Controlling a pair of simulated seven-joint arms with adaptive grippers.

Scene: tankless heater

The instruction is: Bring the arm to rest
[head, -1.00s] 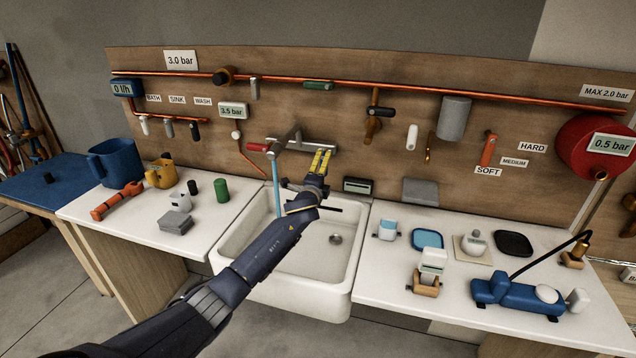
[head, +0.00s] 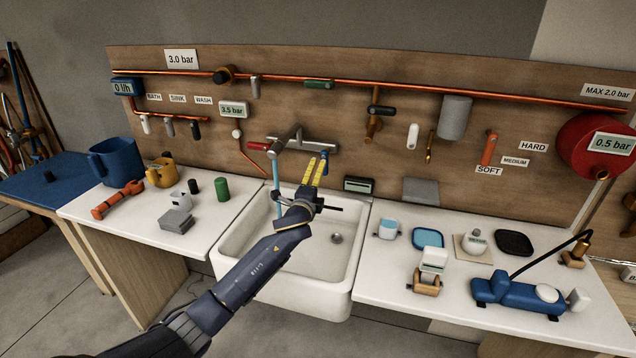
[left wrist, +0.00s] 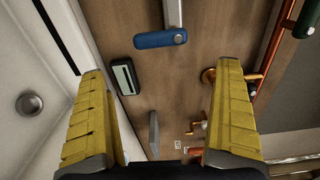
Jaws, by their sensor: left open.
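My left arm comes in from the lower left in the head view. Its gripper (head: 316,170) has yellow fingers and is above the sink, in front of the faucet (head: 292,143). In the left wrist view the gripper (left wrist: 165,125) has its fingers wide apart with nothing between them. The faucet's blue-tipped lever (left wrist: 160,40) and a dark display box (left wrist: 124,76) show beyond the fingers. My right gripper is in neither view.
The white sink (head: 338,295) lies under my arm. A blue stream runs from the faucet. The right counter (head: 390,290) holds a blue pump (head: 515,293) and small containers.

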